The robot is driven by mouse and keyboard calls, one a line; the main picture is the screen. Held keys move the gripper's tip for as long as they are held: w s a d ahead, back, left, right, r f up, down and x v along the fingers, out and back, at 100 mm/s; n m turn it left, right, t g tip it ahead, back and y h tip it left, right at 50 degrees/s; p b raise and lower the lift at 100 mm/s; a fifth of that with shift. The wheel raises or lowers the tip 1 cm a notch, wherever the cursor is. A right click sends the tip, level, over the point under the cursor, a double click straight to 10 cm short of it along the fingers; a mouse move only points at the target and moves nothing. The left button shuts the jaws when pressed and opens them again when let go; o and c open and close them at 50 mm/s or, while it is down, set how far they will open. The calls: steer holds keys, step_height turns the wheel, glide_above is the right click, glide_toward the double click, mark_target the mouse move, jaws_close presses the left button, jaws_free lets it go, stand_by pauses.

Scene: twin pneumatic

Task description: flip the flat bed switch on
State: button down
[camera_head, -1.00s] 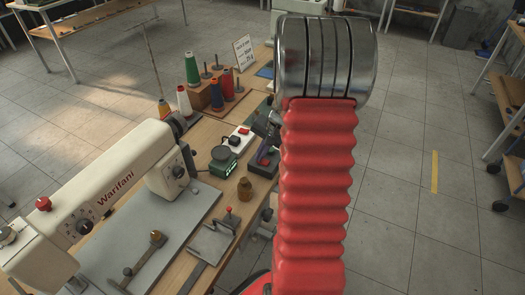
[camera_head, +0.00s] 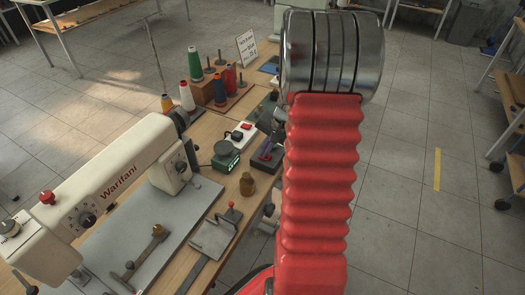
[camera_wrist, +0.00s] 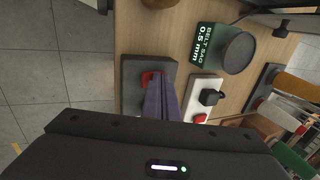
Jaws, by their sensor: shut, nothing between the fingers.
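A dark switch box (camera_head: 263,163) sits near the right edge of the sewing table, to the right of the white Warifani flat-bed machine (camera_head: 118,172). In the wrist view the box (camera_wrist: 130,97) has a red rocker (camera_wrist: 146,78). My gripper (camera_wrist: 160,88) is shut and empty, its purple fingers over the box. The fingertips are right beside the rocker and hide part of it. I cannot tell whether they touch it, nor which way it is set. In the head view my red arm hides most of the gripper.
A white block (camera_wrist: 203,98) with a black and a red part lies beside the box. The floor (camera_head: 400,200) right of the table is clear.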

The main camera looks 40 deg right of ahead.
mark_target(268, 158)
steer(key=shift+s+d, duration=0.1)
steer(key=shift+s, duration=0.2)
steer(key=shift+r, duration=0.1)
step_height(268, 158, up, 14)
steer(key=shift+s, duration=0.2)
stand_by(0.5)
steer(key=shift+d, duration=0.1)
stand_by(0.5)
steer(key=s+a+r+n, duration=0.2)
steer(key=s+a+n, duration=0.2)
steer(key=a, duration=0.6)
steer(key=s+a+r+n+t+h, duration=0.1)
steer(key=s+a+r+n, duration=0.2)
steer(key=a, duration=0.8)
steer(key=s+a+r+n, duration=0.2)
steer(key=s+a+n, duration=0.5)
steer(key=a, duration=0.4)
steer(key=shift+r+t, duration=0.25)
steer(key=shift+t, duration=0.15)
